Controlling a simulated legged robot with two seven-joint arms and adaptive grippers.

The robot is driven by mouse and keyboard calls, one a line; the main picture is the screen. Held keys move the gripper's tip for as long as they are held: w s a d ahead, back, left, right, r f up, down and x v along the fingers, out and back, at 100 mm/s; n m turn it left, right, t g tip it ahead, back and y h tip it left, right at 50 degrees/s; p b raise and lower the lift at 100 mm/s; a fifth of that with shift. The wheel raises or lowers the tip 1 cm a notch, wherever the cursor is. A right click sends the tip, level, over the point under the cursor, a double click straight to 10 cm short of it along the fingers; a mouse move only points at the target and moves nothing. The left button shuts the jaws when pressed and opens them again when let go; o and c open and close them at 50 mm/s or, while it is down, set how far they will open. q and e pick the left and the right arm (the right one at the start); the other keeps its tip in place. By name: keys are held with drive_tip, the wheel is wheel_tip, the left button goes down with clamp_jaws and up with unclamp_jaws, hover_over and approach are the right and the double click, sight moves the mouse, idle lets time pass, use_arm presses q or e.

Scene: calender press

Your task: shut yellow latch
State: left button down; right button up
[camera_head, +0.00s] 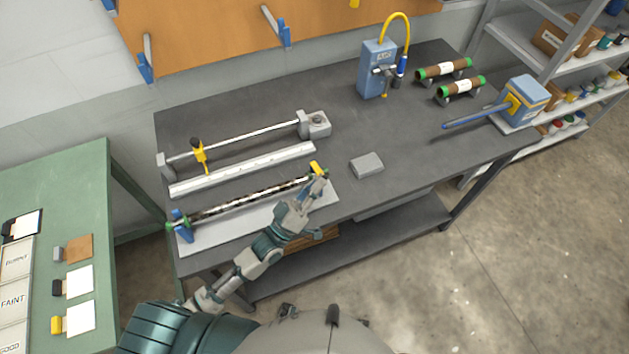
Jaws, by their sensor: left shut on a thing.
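The yellow latch (317,167) is at the right end of a long mottled roller (250,200) in a holder on the table's front left. My left gripper (318,181) reaches up to this end of the roller and is shut on the yellow latch. The fingers cover part of the latch, so its exact angle is hard to tell. The roller lies in the holder, with green parts near its ends and a blue stand (182,226) at its left end. My right gripper is not in view.
Behind the roller are a white bar (243,170) and a rail with a yellow-black slider (199,152). A grey block (367,165) lies to the right. A blue device (376,70), green-ended rolls (444,70) and a blue box with a lever (525,97) stand farther back.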

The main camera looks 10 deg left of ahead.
use_arm(q)
drive_tip(key=shift+f, duration=0.3)
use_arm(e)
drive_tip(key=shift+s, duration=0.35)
use_arm(q)
drive_tip(key=v, duration=1.2)
drive_tip(key=shift+a+r, duration=0.1)
drive_tip(key=shift+r, duration=0.05)
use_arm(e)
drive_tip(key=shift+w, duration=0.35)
use_arm(q)
drive_tip(key=shift+s, duration=0.1)
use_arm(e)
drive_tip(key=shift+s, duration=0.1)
